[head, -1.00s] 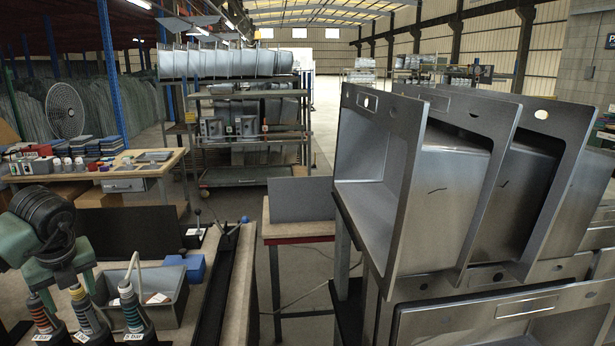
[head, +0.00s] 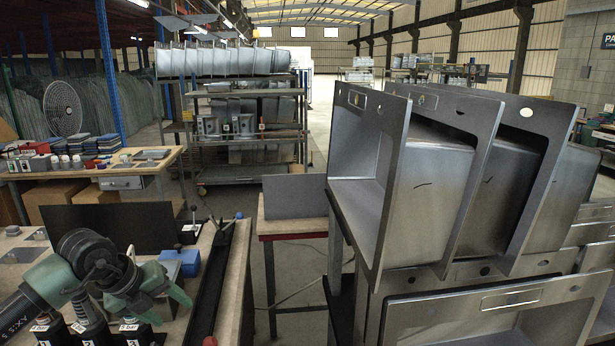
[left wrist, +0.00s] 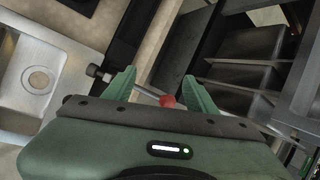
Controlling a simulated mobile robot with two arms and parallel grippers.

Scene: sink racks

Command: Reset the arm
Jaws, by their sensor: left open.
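My left arm comes in at the lower left of the head view. Its green left gripper (head: 172,286) is above the left workbench, with its fingers pointing right. In the left wrist view the gripper (left wrist: 160,78) has its two green fingers spread apart, with nothing held between them. A red knob (left wrist: 167,101) on a thin rod shows beyond the gap, apart from the fingers as far as I can tell. My right gripper is in neither view.
Steel sinks (head: 425,190) are stacked on a rack at the right. A blue block (head: 182,262) and a black rail (head: 220,285) are on the workbench near my gripper. A small red-edged table (head: 290,226) stands beyond. An aisle opens behind.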

